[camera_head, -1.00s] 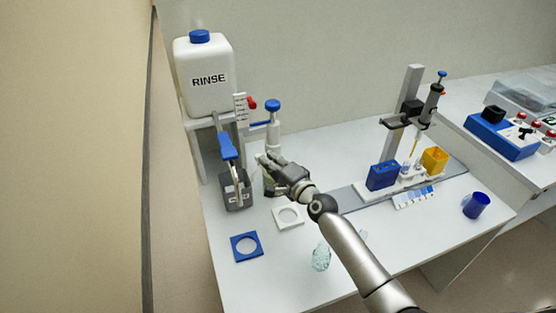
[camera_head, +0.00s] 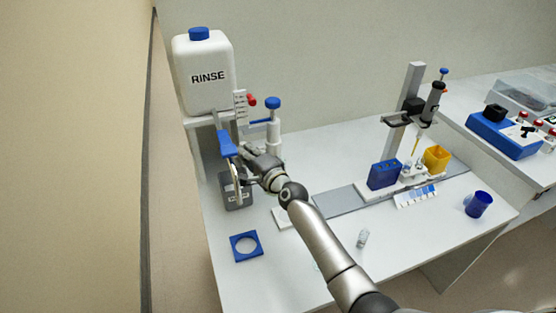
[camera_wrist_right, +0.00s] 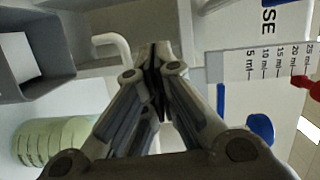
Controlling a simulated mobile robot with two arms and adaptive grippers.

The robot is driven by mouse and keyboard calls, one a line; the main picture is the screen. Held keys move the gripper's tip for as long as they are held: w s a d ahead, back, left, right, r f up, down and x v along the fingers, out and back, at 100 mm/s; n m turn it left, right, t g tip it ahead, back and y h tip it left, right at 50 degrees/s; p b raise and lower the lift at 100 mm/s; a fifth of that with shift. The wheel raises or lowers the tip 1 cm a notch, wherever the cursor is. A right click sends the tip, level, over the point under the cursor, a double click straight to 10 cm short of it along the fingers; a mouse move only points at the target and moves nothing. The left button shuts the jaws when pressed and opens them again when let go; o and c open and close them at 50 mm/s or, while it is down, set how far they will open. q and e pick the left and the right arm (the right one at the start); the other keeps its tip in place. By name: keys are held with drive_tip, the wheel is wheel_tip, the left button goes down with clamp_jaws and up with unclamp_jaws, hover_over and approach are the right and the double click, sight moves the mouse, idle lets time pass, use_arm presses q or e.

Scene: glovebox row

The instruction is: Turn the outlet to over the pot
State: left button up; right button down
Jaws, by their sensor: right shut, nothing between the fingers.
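My right gripper (camera_head: 246,152) is shut and empty. It is beside the blue lever-like piece (camera_head: 226,145) below the rinse tank. A pale curved tube (camera_head: 237,174), which looks like the outlet, hangs below that piece in front of the grey labelled pot (camera_head: 235,195); I cannot tell whether its end is over the pot. In the right wrist view a pale bent tube (camera_wrist_right: 113,43) is just left of my closed fingertips (camera_wrist_right: 159,52), apparently close; contact is unclear. A grey square container (camera_wrist_right: 62,87) is at the left there. My left gripper is not in view.
The white RINSE tank (camera_head: 205,70) stands on a frame with a volume scale (camera_head: 240,108) and red knob (camera_head: 252,100). A blue-capped white dispenser (camera_head: 273,130) is behind my gripper. A greenish ribbed vessel (camera_wrist_right: 52,140) shows below.

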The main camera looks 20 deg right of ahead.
drive_tip(key=shift+w, duration=0.15)
idle(0.4)
drive_tip(key=s+d+b, duration=0.1)
drive_tip(key=s+d, duration=1.3)
drive_tip(key=s, duration=0.3)
drive_tip(key=shift+s+d+r, duration=0.15)
drive_tip(key=shift+r, duration=0.25)
